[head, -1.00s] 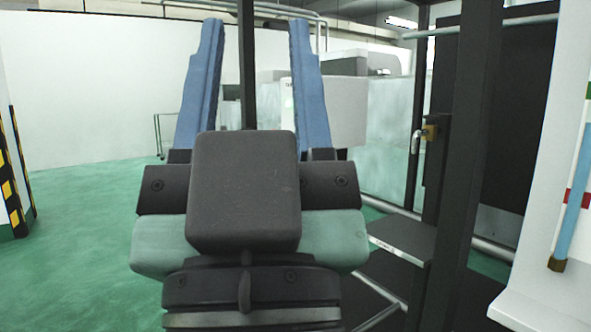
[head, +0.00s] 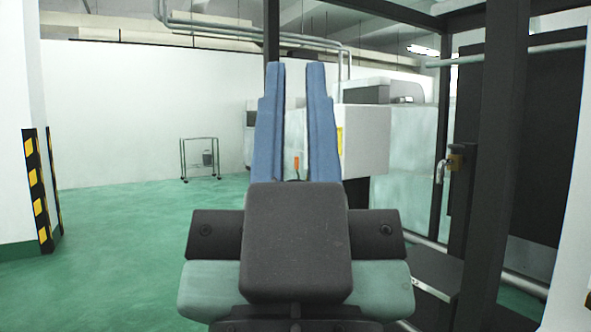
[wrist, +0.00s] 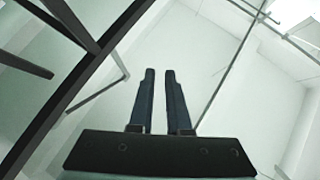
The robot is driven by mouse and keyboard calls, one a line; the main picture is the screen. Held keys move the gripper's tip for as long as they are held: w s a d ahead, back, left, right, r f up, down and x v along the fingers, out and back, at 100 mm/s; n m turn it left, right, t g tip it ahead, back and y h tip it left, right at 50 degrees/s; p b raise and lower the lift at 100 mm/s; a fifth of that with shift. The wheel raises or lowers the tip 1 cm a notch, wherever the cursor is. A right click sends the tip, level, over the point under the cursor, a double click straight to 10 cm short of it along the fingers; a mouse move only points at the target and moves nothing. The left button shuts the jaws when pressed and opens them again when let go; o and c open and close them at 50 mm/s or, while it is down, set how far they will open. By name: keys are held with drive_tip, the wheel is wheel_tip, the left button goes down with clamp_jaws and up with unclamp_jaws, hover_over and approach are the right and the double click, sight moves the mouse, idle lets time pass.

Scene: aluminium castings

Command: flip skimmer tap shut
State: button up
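The wrist view shows the same empty gap at my gripper (wrist: 160,72); I cannot make out the tap there.
Dark frame posts (head: 497,160) stand at the right, with a dark shelf (head: 432,272) below the tap. A white box (head: 365,140) is behind my fingers. A small trolley (head: 200,158) stands far left on open green floor. A striped pillar (head: 38,190) is at the left edge.

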wheel_tip(320, 180, up, 27)
drive_tip(key=p, duration=2.6)
drive_tip(key=shift+f, duration=0.15)
clamp_jaws()
drive_tip(key=shift+f, duration=0.15)
